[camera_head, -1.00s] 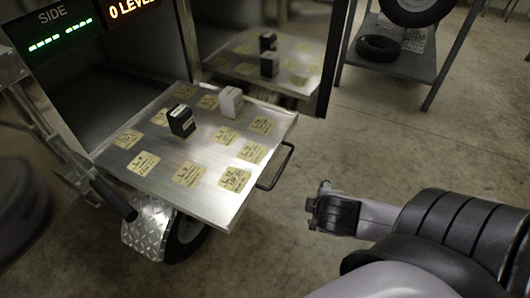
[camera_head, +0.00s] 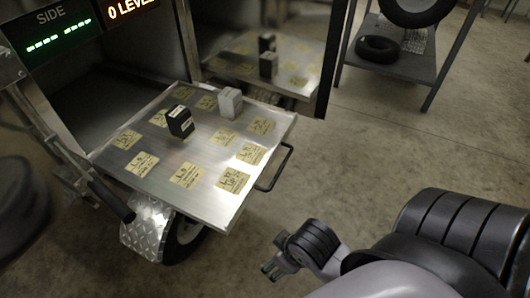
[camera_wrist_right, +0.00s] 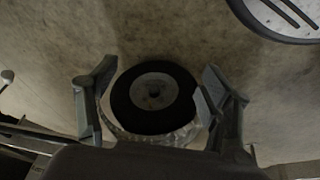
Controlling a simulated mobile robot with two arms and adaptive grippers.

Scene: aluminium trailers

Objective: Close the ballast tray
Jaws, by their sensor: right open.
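The ballast tray (camera_head: 212,202) is a flat metal plate with yellow labels, pulled out from the trailer's side. Its dark bar handle (camera_head: 276,170) sticks out from the right-hand edge. A black block (camera_head: 180,122) and a light grey block (camera_head: 230,102) stand on the tray. My right gripper (camera_head: 271,268) is below the handle in the head view, pointing left, apart from tray and handle. In the right wrist view its fingers (camera_wrist_right: 158,98) are spread with nothing between them; a wheel (camera_wrist_right: 154,98) shows beyond. My left gripper does not show.
A trailer wheel (camera_head: 185,236) and a tread-plate fender (camera_head: 146,228) sit below the tray. A shelf rack (camera_head: 400,68) with tires stands at the back right. Display panels are at the top left. The concrete floor right of the tray is clear.

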